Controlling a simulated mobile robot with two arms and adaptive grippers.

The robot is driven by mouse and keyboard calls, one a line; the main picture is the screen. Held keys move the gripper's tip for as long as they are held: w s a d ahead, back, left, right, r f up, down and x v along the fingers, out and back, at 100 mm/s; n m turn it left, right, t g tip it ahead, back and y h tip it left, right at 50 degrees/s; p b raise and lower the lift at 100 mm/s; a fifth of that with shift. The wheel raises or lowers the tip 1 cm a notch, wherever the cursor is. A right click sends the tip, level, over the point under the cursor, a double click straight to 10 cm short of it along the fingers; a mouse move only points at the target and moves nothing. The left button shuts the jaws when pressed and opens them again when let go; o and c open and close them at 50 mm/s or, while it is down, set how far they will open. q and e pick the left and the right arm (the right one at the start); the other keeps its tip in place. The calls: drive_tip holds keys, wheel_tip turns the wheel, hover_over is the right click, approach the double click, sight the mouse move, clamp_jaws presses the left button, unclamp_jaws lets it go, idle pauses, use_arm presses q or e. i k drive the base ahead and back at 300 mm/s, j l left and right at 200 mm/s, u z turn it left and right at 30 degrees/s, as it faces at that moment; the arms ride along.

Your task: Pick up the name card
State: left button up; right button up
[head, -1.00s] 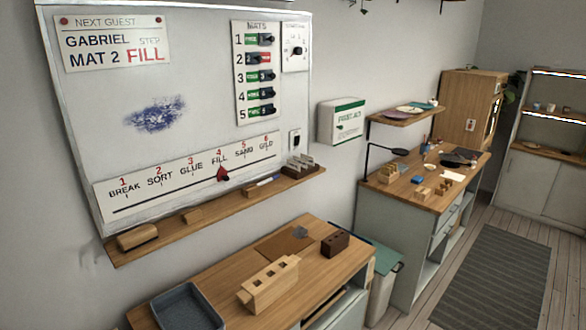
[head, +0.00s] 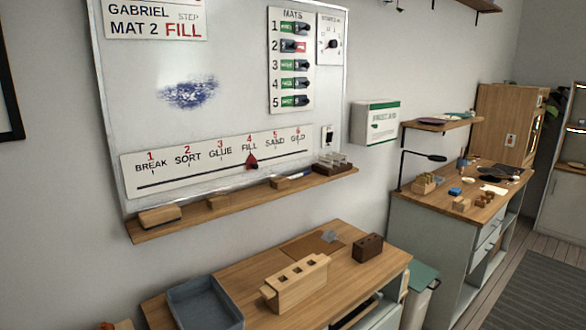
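I cannot tell for sure which thing is the name card. A white sign (head: 155,17) at the top left of the whiteboard reads "GABRIEL", "MAT 2", "STEP FILL"; its top is cut off by the frame edge. A small dark rack (head: 333,165) with pale upright pieces stands at the right end of the wooden ledge; these are too small to read. Neither of my grippers shows in the head view.
The wooden ledge (head: 240,203) under the whiteboard (head: 230,45) carries several small blocks. The table (head: 250,277) below holds a grey tray (head: 206,304), a slotted wooden block (head: 297,285) and a dark brown block (head: 368,247). A workbench (head: 463,205) stands at the right.

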sight(328, 162)
drive_tip(key=i+l+u, duration=0.1)
drive_tip(key=u, duration=0.35)
drive_tip(key=i+l+u, duration=0.1)
drive_tip(key=l+u, duration=0.2)
drive_tip(key=u, duration=0.2)
drive_tip(key=l+u, duration=0.2)
drive_tip(key=u, duration=0.25)
